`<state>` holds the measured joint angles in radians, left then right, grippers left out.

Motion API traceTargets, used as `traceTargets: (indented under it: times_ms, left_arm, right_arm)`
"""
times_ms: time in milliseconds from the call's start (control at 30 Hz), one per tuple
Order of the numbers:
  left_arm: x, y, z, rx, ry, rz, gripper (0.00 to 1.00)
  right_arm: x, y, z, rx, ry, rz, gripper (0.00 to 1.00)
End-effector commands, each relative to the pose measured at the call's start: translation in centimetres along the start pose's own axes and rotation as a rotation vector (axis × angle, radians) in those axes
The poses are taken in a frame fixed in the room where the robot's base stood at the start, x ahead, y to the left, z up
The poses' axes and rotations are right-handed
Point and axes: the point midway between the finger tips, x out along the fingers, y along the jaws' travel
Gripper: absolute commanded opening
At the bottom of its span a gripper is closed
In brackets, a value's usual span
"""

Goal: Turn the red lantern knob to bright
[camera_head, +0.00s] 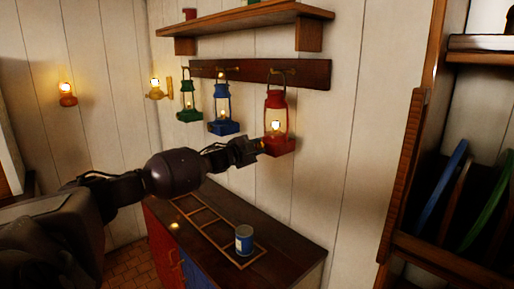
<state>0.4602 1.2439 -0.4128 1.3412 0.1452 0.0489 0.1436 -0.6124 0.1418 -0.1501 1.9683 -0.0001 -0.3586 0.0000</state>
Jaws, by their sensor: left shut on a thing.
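The red lantern (277,107) hangs at the right end of a dark wooden peg rail (306,74) on the white plank wall. A small flame glows inside its glass. My left gripper (258,146) reaches in from the left to the left side of the red lantern's base. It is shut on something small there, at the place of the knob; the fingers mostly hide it. I cannot tell the knob's setting. The blue lantern (222,108) and the green lantern (187,100) hang to the left on the same rail, each with a small light. My right gripper is not in view.
A dark-topped cabinet (296,252) stands below, with a wooden grid frame and a blue can (244,240) on it. A shelf (262,17) juts out above the rail. A plate rack (405,185) stands at the right. Wall lamps (67,95) glow at the left.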

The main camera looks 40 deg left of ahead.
Motion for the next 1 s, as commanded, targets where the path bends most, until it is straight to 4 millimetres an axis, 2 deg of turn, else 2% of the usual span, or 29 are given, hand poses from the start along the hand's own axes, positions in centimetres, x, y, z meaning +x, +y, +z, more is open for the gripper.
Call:
traceTargets:
  times_ms: [1000]
  left_arm:
    - [-0.01, 0.01, 0.05, 0.964, -0.001, 0.0, 0.05]
  right_arm:
    - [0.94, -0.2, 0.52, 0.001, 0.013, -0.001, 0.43]
